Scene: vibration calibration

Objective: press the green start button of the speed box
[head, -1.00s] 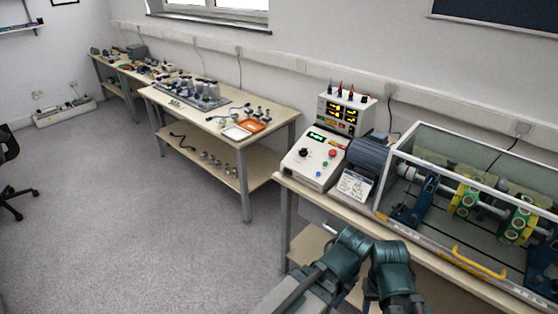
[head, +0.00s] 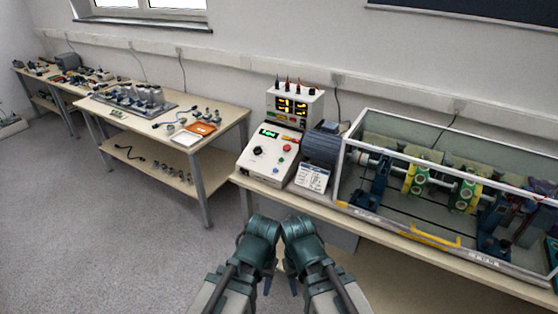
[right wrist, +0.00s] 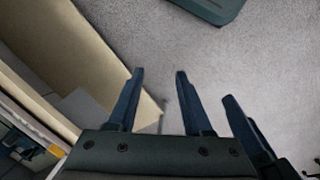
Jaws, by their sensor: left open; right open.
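The speed box (head: 268,157) is a white sloped case at the left end of the right-hand bench. It has a lit green display (head: 269,134), a black knob (head: 257,150) and a red button (head: 287,148). A small greenish button (head: 284,161) appears below the red one, too small to be sure. My left gripper (head: 267,287) and right gripper (head: 292,287) hang low in front of the bench, mostly hidden by my arms. The right wrist view shows my right gripper (right wrist: 160,72) open and empty, its fingers apart above the floor.
A clear-walled rig with a yellow handle (head: 435,236) fills the bench to the right. Another bench (head: 232,118) stands left. Floor (head: 130,240) between is clear.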

